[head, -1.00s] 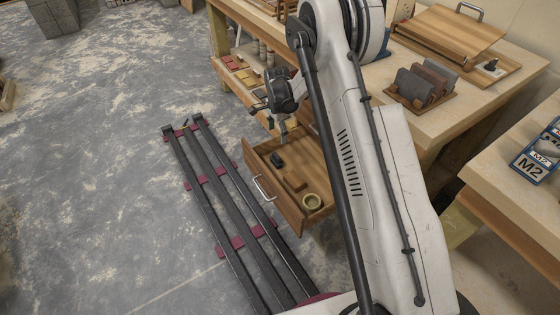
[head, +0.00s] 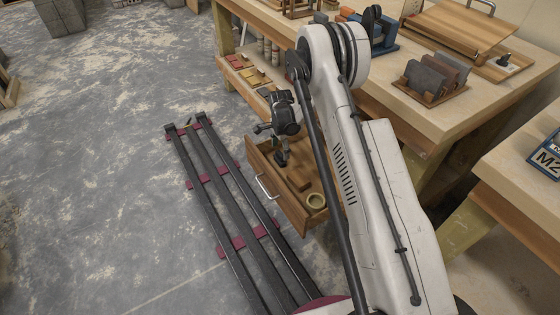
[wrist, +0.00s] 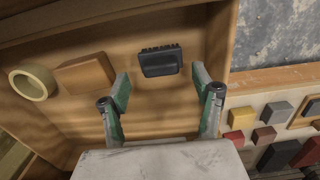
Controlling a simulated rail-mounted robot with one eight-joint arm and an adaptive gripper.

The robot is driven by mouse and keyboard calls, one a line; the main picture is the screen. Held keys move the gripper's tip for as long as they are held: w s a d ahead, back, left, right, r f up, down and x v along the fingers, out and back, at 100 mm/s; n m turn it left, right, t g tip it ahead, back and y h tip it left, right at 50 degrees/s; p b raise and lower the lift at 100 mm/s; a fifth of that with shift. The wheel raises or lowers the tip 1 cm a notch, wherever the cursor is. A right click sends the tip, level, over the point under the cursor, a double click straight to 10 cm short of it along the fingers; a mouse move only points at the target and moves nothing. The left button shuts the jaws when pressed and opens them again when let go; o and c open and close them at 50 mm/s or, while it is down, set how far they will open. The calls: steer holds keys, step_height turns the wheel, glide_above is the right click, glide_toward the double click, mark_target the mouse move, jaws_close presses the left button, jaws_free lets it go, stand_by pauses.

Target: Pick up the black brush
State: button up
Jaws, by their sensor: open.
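The black brush (wrist: 160,61) lies in the open wooden drawer, with its bristles toward the top of the wrist view. My gripper (wrist: 161,88) is open and empty, and the brush shows between and beyond its two green-grey fingers. In the head view my gripper (head: 281,158) is over the drawer (head: 283,199) and covers most of the brush there. The gap in height between the fingers and the brush is hard to judge.
The drawer also holds a brown wooden block (wrist: 86,73) and a pale yellow tape ring (wrist: 33,83). Small coloured blocks (wrist: 265,135) sit on a shelf beside the drawer. The workbench (head: 440,100) stands behind; floor rails (head: 215,190) run at the left.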

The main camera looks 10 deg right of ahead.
mark_target(280, 153)
step_height(280, 153, down, 3)
steer(key=shift+w+f+b, duration=0.1)
steer(key=shift+f+b, duration=0.1)
steer(key=shift+b, duration=0.35)
steer(key=shift+r, duration=0.1)
steer(key=c, duration=1.4)
steer(key=shift+o, duration=0.2)
step_height(280, 153, up, 10)
steer(key=p, duration=0.3)
steer(key=shift+p, duration=0.4)
